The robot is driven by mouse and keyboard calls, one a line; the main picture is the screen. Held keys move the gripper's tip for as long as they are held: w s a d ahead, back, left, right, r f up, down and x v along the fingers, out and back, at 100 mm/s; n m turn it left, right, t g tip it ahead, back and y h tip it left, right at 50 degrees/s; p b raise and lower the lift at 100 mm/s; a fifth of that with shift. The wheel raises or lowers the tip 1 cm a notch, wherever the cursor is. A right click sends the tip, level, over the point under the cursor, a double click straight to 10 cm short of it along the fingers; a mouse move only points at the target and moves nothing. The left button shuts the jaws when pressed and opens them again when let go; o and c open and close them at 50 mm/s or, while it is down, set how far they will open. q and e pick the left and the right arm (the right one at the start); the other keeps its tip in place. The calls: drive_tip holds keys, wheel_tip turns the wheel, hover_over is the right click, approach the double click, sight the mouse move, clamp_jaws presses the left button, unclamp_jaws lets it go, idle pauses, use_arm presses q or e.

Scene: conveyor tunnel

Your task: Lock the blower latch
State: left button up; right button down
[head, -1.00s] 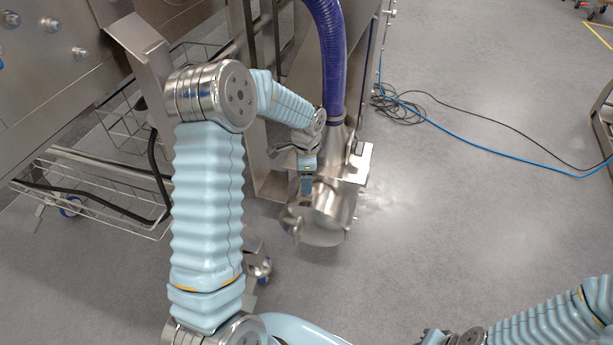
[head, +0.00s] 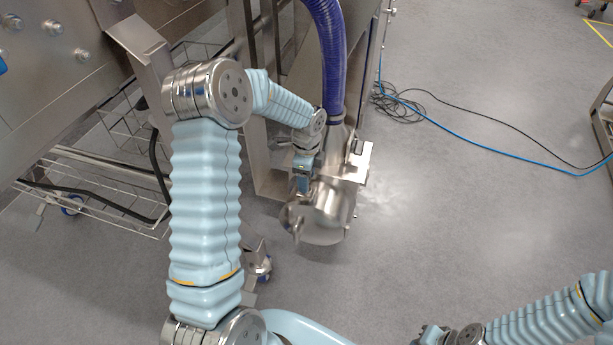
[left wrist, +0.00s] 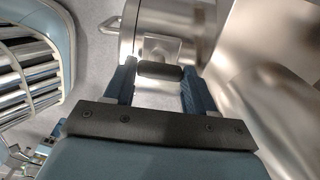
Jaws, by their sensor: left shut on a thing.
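The steel blower (head: 335,203) hangs at the lower end of the purple hose (head: 328,55), at the machine's side. My left gripper (head: 301,192) is at the blower's left side. In the left wrist view, a short black latch handle (left wrist: 160,71) on a steel bracket sits between the two dark fingers of this gripper (left wrist: 157,88), which is shut on it. The exact contact is hard to see there. In the head view the fingers hide the latch. My right gripper (head: 432,335) shows only partly at the bottom edge, and its jaws cannot be made out.
A steel machine frame (head: 141,45) and a wire basket (head: 95,190) stand on the left. Black and blue cables (head: 400,108) lie on the floor to the right. The grey floor (head: 450,220) right of the blower is clear.

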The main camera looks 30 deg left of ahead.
use_arm(q)
drive_tip(key=o, duration=1)
drive_tip(key=shift+o, duration=0.2)
drive_tip(key=shift+r, duration=0.1)
wheel_tip(320, 180, up, 14)
drive_tip(key=p, duration=0.1)
drive_tip(key=shift+f, duration=0.2)
